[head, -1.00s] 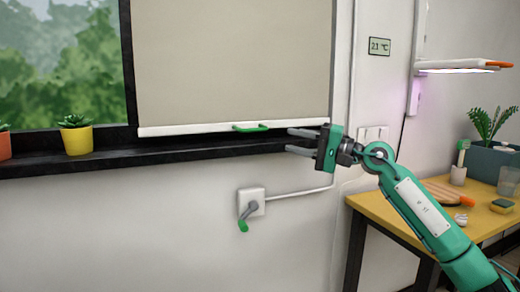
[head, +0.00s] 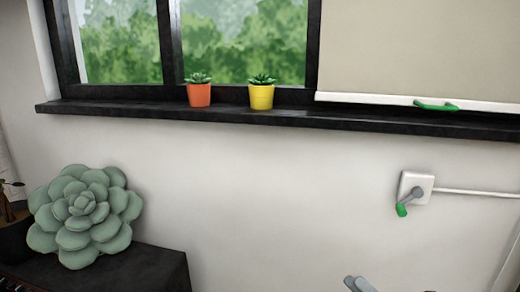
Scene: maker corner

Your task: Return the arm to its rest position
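My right gripper (head: 359,284) shows only as two grey fingertips at the bottom edge of the head view, right of centre. The tips look apart with nothing between them; the rest of the gripper and its arm are out of the picture. It is below and left of the wall crank, touching nothing that I can see. My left gripper and arm are not in view.
A beige blind (head: 420,45) with a green handle (head: 436,105) hangs over the window's right part. A wall crank (head: 412,194) sits below it. Orange (head: 199,95) and yellow (head: 262,96) pots stand on the dark sill (head: 150,113). A succulent-shaped cushion (head: 84,214) rests on a dark cabinet (head: 150,268).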

